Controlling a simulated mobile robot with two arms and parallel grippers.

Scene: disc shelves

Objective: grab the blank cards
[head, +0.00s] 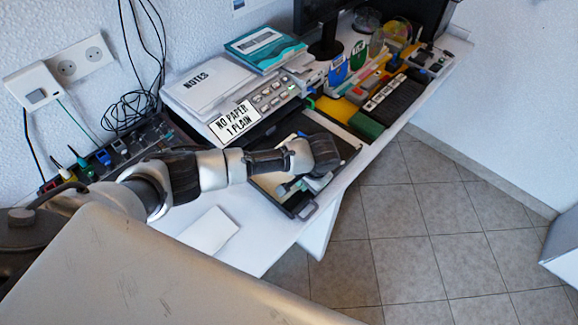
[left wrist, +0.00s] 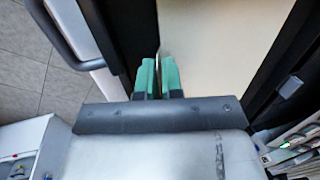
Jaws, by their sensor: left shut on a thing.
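My left gripper (head: 288,187) reaches down over a dark open tray (head: 300,210) at the front of the printer. In the left wrist view its green fingertips (left wrist: 159,75) are close together on a thin pale edge, which I take to be the blank cards (left wrist: 222,42). The cream surface of the cards lies inside the dark tray, beyond and to the right of the fingertips. In the head view my arm hides much of the tray's inside. How many cards are between the fingers cannot be told. My right gripper is not in view.
The printer (head: 262,118) carries a "NO PAPER 1 PLAIN" sign and a "NOTES" pad (head: 205,84). A white sheet (head: 208,232) lies on the desk near my arm. A dark organizer with supplies (head: 395,98) stands to the right. Cables and a power strip are at left.

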